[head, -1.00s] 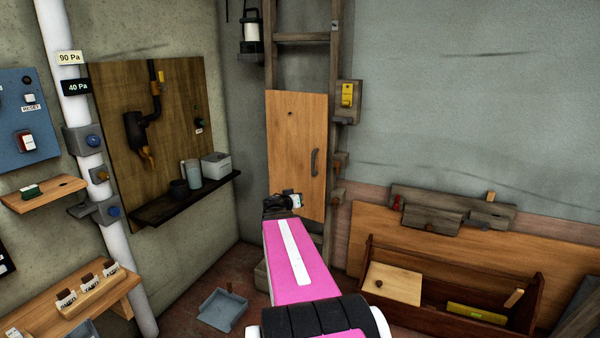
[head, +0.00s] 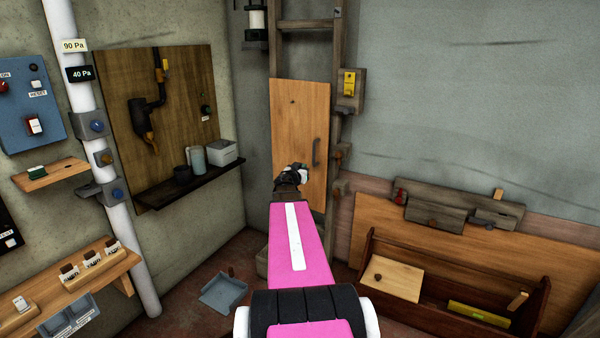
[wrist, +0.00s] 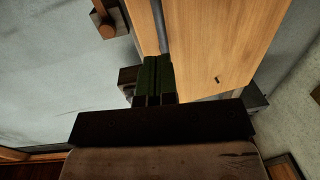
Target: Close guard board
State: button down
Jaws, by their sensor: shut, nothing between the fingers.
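The guard board (head: 300,115) is a tall orange-brown wooden panel on the ladder-like wooden frame in the corner. A dark upright handle (head: 316,153) is on its right side. My gripper (head: 293,170) is in front of the board's lower half, left of the handle in the picture; my pink arm hides part of the lower edge. In the wrist view the gripper's dark green fingers (wrist: 155,78) are together and empty, beside the board's face (wrist: 225,40). A dark bar runs along the board there; I cannot tell whether the fingers touch either.
A bracket with a yellow piece (head: 349,84) is on the post right of the board. A dark shelf (head: 185,187) with cups and a white box is to the left. A wooden bin (head: 450,290) stands at the lower right. A grey tray (head: 223,292) lies on the floor.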

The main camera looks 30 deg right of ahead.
jog(key=x, duration=0.9)
jog(key=shift+d, duration=0.2)
jog(key=shift+w, duration=0.1)
